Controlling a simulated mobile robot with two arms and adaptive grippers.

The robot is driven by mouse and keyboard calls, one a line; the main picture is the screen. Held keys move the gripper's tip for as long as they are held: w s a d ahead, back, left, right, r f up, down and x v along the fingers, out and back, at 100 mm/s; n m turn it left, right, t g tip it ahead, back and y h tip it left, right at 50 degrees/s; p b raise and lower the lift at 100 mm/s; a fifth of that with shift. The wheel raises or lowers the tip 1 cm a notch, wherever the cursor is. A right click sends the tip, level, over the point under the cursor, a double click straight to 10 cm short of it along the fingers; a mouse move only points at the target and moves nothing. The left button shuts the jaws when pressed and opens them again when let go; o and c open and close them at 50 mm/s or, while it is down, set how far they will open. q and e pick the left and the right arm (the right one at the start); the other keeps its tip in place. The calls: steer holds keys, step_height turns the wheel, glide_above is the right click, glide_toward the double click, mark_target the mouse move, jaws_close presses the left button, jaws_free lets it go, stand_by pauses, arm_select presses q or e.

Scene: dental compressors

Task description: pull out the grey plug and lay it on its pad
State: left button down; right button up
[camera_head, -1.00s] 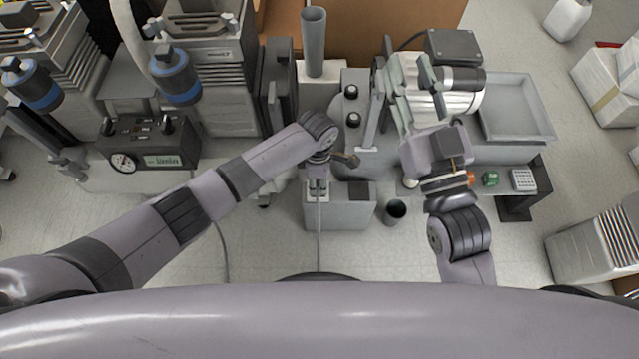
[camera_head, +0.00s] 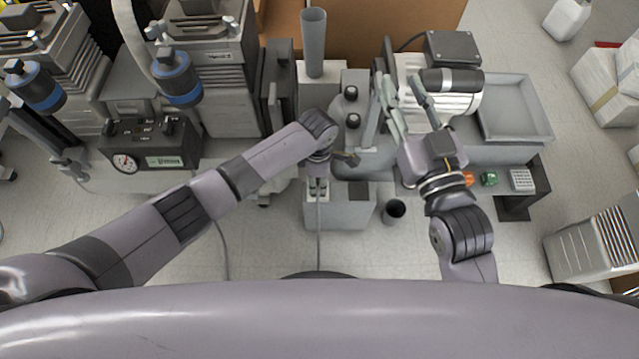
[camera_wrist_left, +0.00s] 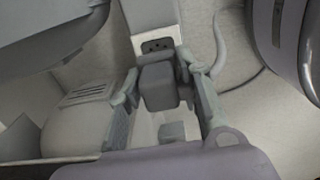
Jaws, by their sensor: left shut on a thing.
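My left gripper (camera_wrist_left: 164,92) is shut on the grey plug (camera_wrist_left: 157,87), a dark grey block between its two fingers in the left wrist view. Right beyond it is a pale outlet plate (camera_wrist_left: 157,45) with dark holes showing; I cannot tell whether the plug still touches it. In the head view, my left gripper (camera_head: 318,182) is low over the left part of a grey box (camera_head: 340,215), its fingers small. A dark square patch (camera_head: 359,190), possibly the pad, lies on the box's right part. My right gripper (camera_head: 402,88) is open, its fingers apart, beside a silver motor.
A dark cup (camera_head: 395,210) stands right of the box. Orange (camera_head: 468,179) and green (camera_head: 489,178) knobs and a keypad (camera_head: 522,180) sit on the right. A grey tray (camera_head: 518,108) is behind them. A gauge panel (camera_head: 150,145) stands at left. A cable hangs in front of the box.

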arm_select(q)
steer(key=shift+r+p, duration=0.65)
steer(key=shift+p, duration=0.05)
steer(key=shift+r+p, duration=0.3)
steer(key=shift+p, duration=0.05)
steer(key=shift+r, duration=0.2)
arm_select(e)
steer(key=s+d+f+g+h, duration=0.1)
steer(key=s+f+g, duration=0.1)
steer(key=f, duration=0.3)
steer(key=s+d+f+g+h, duration=0.1)
steer(key=s+d+f+g, duration=0.1)
steer(key=f+g, duration=0.3)
steer(key=shift+f, duration=0.7)
steer(key=shift+w+a+r, duration=0.1)
steer(key=shift+a, duration=0.1)
stand_by(0.4)
arm_select(q)
steer(key=shift+s, duration=0.1)
